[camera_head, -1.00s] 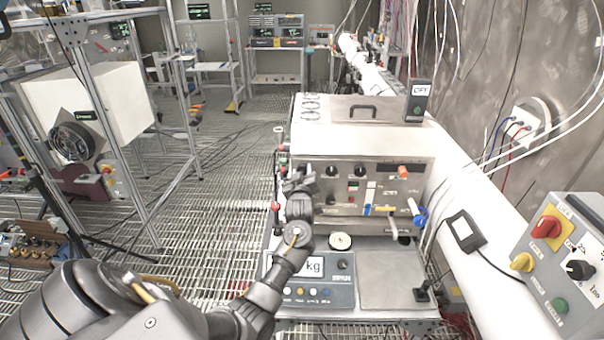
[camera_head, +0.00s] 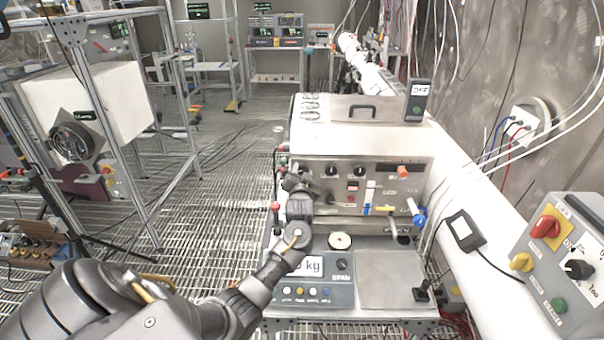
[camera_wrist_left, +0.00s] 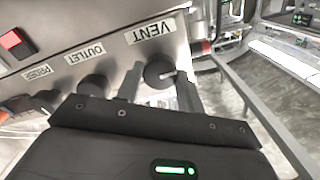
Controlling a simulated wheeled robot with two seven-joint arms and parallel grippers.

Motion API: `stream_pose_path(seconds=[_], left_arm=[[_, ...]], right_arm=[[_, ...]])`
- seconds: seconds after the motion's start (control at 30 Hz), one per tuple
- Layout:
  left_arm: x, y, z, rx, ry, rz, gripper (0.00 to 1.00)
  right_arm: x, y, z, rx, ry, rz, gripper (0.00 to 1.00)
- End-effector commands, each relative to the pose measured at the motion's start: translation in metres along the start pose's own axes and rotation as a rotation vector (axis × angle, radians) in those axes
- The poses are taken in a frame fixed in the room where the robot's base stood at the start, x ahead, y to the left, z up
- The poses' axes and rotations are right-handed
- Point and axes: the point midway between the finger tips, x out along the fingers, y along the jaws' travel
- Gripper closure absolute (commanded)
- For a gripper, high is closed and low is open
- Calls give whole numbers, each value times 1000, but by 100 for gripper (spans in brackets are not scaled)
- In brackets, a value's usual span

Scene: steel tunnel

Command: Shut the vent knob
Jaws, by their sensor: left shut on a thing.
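The vent knob (camera_wrist_left: 158,74) is a dark round knob with a light pointer line, just under the VENT label (camera_wrist_left: 151,32) in the left wrist view. The pointer line lies roughly across the picture, towards the right finger. My left gripper (camera_wrist_left: 159,86) has one finger on each side of the knob and is shut on it. In the head view my left gripper (camera_head: 297,184) is at the left end of the steel front panel (camera_head: 345,200) and hides the knob. My right gripper is in no view.
Beside the vent knob sit the outlet knob (camera_wrist_left: 92,86) and another dark knob (camera_wrist_left: 46,100). A red-topped lever (camera_head: 276,206) stands left of my gripper. A scale (camera_head: 312,290) lies below my wrist. Open grating floor (camera_head: 215,215) is to the left.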

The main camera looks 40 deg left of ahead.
Motion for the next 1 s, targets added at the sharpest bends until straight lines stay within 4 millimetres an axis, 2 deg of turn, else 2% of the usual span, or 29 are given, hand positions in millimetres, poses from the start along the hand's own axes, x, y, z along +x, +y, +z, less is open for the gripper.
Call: stream_pose_path(seconds=[1.0], left_arm=[[0, 1, 4, 967, -5, 3, 85]], right_arm=[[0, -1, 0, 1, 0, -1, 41]])
